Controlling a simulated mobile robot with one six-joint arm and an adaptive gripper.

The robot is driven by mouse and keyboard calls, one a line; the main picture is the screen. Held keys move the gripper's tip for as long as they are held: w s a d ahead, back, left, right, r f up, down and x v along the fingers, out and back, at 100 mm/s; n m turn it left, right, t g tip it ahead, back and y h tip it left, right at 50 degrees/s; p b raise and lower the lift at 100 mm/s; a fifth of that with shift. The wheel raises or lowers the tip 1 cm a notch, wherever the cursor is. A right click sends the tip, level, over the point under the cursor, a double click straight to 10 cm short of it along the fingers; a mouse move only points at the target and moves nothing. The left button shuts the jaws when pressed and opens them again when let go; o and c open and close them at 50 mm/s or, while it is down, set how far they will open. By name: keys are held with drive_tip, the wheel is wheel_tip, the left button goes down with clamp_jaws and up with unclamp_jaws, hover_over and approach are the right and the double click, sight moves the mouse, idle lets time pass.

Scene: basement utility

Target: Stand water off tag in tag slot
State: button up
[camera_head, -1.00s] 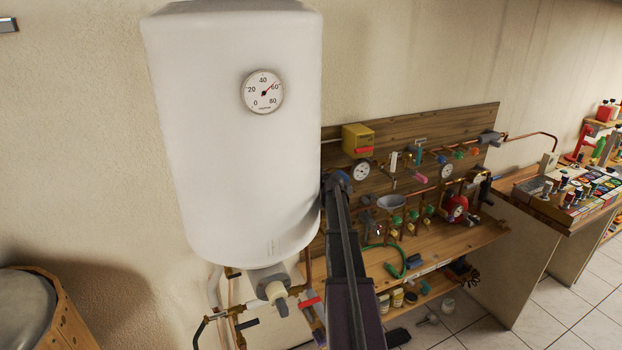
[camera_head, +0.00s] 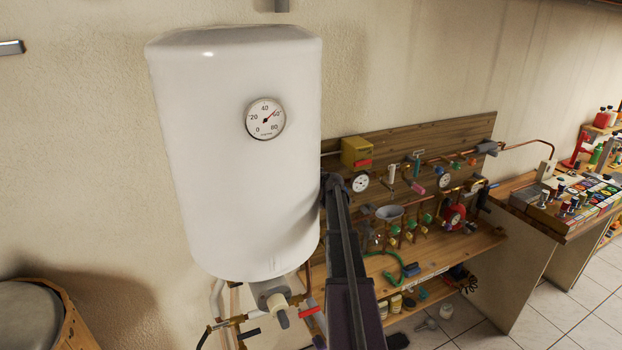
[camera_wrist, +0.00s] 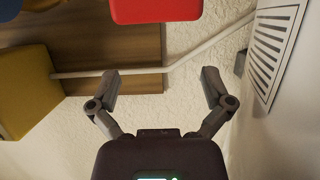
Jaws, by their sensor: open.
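I cannot pick out a water off tag or a tag slot for certain.
A white water heater (camera_head: 235,180) stands left of my arm. The wooden pipe board (camera_head: 455,135) carries gauges, valves and a yellow box (camera_head: 356,150). A pale pipe (camera_wrist: 222,44) and a vent grille (camera_wrist: 275,48) show in the wrist view. A cluttered bench stands right.

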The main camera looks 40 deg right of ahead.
drive_tip(key=shift+r+p, duration=1.85)
drive_tip(key=shift+r, duration=0.25)
